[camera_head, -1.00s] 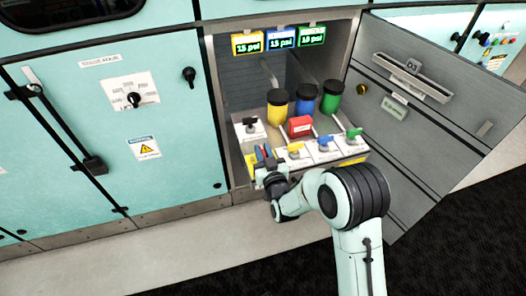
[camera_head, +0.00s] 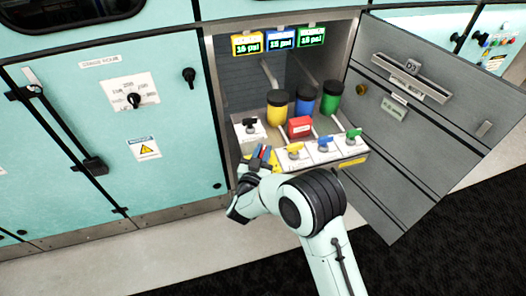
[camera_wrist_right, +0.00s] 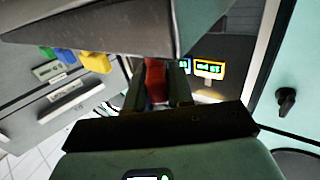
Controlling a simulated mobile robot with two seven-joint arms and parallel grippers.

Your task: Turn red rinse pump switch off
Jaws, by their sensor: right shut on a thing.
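The red rinse pump switch shows in the right wrist view as a red handle (camera_wrist_right: 155,80) between the two fingers of my right gripper (camera_wrist_right: 157,92). In the head view my right gripper (camera_head: 263,157) is at the left end of the front row of switches, shut on the red switch, of which only a little red shows between the fingers. The switch's base and exact angle are hidden by the gripper. My left gripper is in neither view.
Beside the gripper stand a yellow switch (camera_head: 294,151), a blue switch (camera_head: 324,145) and a green switch (camera_head: 353,136). A black switch (camera_head: 249,125) and a red box (camera_head: 300,127) sit behind. The open grey door (camera_head: 420,130) bounds the right side.

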